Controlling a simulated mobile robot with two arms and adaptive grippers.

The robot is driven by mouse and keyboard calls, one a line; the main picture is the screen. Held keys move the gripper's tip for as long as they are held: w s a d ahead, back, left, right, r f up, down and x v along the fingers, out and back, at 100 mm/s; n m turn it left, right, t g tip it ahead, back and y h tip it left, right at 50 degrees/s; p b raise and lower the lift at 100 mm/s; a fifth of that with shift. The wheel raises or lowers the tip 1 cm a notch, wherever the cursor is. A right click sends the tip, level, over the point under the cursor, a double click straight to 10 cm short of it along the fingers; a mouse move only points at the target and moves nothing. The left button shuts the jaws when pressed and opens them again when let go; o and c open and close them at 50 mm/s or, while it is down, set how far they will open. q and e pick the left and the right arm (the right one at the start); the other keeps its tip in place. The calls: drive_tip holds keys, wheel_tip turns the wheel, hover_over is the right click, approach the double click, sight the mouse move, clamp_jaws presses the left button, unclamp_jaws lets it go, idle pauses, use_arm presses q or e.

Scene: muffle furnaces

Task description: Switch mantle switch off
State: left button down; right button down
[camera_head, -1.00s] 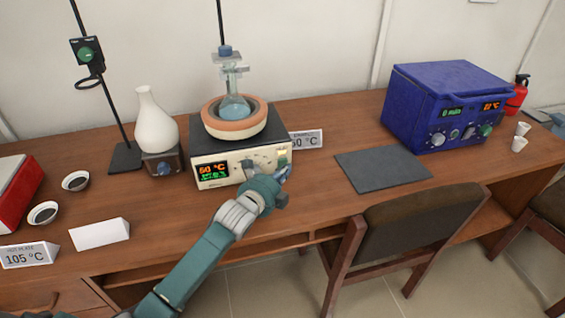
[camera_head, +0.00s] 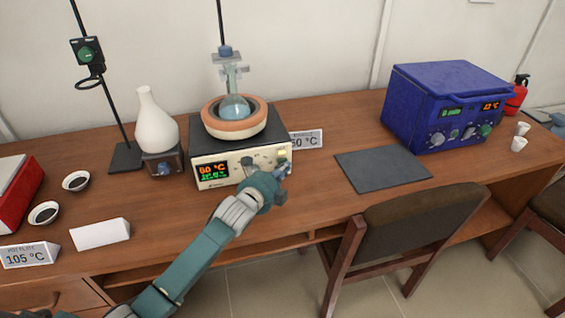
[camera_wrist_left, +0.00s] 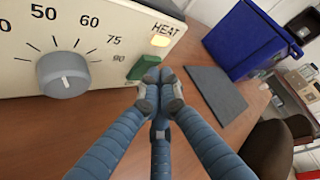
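The heating mantle is a cream box (camera_head: 218,181) with a black top, a lit display, a knob and an orange-rimmed bowl holding a flask (camera_head: 235,107). In the left wrist view its front panel (camera_wrist_left: 108,62) shows a grey dial (camera_wrist_left: 62,75), a lit yellow lamp under the word HEAT (camera_wrist_left: 160,40) and a green rocker switch (camera_wrist_left: 143,67). My left gripper (camera_head: 284,171) is at the panel's right end. In the left wrist view its fingertips (camera_wrist_left: 160,77) are together, just beside the green switch's lower right; whether they touch it is unclear. My right gripper is out of view.
A white vase-like flask (camera_head: 155,125) on a small dark device stands left of the mantle. A temperature sign (camera_head: 307,139) stands at its right. A grey mat (camera_head: 382,168) and a blue furnace (camera_head: 445,105) are farther right. A chair (camera_head: 405,235) stands in front.

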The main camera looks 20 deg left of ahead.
use_arm(q)
drive_tip(key=shift+w+a, duration=0.15)
drive_tip(key=shift+w, duration=0.05)
idle(0.5)
drive_tip(key=shift+s+d+p, duration=0.35)
drive_tip(key=shift+s+p, duration=0.1)
drive_tip(key=shift+s, duration=0.1)
drive_tip(key=shift+s+d, duration=0.1)
drive_tip(key=shift+s+d+f+p, duration=0.15)
drive_tip(key=shift+s+d+p, duration=0.3)
drive_tip(key=shift+s+d, duration=0.45)
drive_tip(key=shift+s+d+f+p, duration=0.15)
drive_tip(key=shift+s+d+p, duration=0.3)
drive_tip(key=shift+s, duration=0.7)
